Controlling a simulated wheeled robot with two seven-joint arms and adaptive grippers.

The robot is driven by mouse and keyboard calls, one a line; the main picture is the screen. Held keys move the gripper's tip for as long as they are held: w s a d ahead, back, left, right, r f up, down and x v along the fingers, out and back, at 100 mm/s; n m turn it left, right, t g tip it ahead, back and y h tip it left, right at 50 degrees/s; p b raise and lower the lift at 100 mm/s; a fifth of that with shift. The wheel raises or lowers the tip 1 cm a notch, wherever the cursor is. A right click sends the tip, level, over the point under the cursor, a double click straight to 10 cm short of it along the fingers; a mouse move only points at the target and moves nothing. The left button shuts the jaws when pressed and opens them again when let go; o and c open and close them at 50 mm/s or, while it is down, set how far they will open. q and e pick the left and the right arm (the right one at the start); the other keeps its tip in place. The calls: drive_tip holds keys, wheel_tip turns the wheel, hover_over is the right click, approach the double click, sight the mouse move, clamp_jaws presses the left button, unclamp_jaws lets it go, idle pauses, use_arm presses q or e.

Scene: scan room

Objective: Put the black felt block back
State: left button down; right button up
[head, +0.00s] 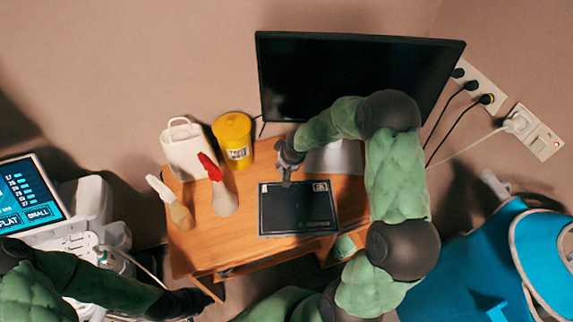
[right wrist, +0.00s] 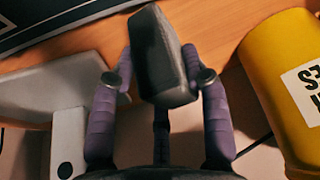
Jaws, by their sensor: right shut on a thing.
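The black felt block (right wrist: 160,55) is gripped between the two purple fingers of my right gripper (right wrist: 160,88) in the right wrist view. It is tilted and sticks out past the fingertips. In the head view my right gripper (head: 288,162) is over the wooden desk (head: 195,245), at the back edge of a flat dark framed board (head: 298,208). The block shows there only as a small dark grey shape; I cannot tell whether it touches the board. My left gripper (head: 188,302) is at the bottom left, dark and unclear, away from the desk top.
A yellow tub (head: 232,140), a white holder (head: 188,150) and two bottles, one with a red top (head: 222,195), stand on the desk's left. A monitor (head: 340,78) stands behind. The desk's front left is clear.

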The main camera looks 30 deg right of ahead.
drive_tip(key=shift+r, duration=0.1)
drive_tip(key=o, duration=1)
